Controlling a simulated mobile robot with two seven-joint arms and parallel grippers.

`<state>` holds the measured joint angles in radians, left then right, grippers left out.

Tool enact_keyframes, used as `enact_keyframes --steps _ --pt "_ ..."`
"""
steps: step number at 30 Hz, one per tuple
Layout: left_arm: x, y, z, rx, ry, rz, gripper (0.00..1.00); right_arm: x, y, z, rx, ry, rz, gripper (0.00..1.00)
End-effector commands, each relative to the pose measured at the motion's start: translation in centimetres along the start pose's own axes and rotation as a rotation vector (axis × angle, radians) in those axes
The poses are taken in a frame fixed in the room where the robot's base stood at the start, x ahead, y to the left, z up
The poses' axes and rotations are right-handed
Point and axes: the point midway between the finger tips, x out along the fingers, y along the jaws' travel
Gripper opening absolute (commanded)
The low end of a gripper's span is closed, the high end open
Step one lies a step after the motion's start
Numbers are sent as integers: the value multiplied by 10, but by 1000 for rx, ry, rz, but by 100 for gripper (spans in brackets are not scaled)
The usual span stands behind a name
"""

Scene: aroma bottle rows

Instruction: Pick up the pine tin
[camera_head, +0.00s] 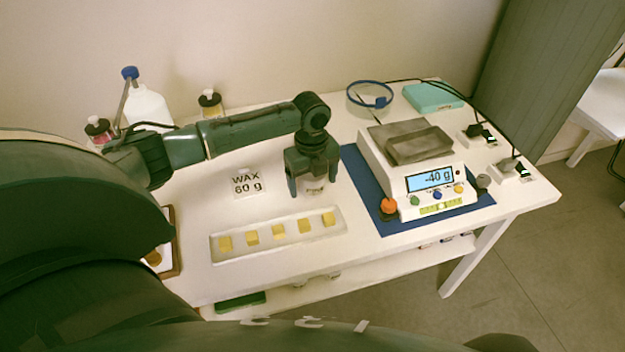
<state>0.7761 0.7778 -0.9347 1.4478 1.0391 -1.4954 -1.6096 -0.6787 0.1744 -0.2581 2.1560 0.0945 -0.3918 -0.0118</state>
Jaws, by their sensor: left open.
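My left gripper (312,187) points down over the white table, its two dark fingers apart. A small whitish container (314,186) shows between and below the fingers; it may be the pine tin, but its label is too small to read. The gripper body hides its upper part, and I cannot tell whether the fingers touch it. My right gripper is not in view.
A white tray (270,249) with several yellow wax cubes lies in front. A "WAX 60 g" card (247,183) stands left. A scale (428,205) reading -40 g sits on a blue mat (362,178) to the right. Bottles (148,106) stand at the back left.

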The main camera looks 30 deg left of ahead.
Motion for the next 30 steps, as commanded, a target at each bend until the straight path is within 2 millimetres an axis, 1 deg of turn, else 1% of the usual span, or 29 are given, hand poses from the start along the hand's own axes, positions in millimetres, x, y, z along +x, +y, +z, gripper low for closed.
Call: enact_keyframes --steps 1,2,19,26,29,30 --pt "0 0 0 0 0 0 81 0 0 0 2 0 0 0" --pt "0 0 0 0 0 0 79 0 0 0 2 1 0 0" --pt "-1 0 0 -1 0 0 32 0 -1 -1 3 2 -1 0" --pt "-2 0 0 -1 0 -1 32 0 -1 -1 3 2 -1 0" --pt "-12 -1 1 -1 -1 -2 32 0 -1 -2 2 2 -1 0" --pt "-18 -1 1 -1 -1 -4 32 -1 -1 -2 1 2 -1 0"
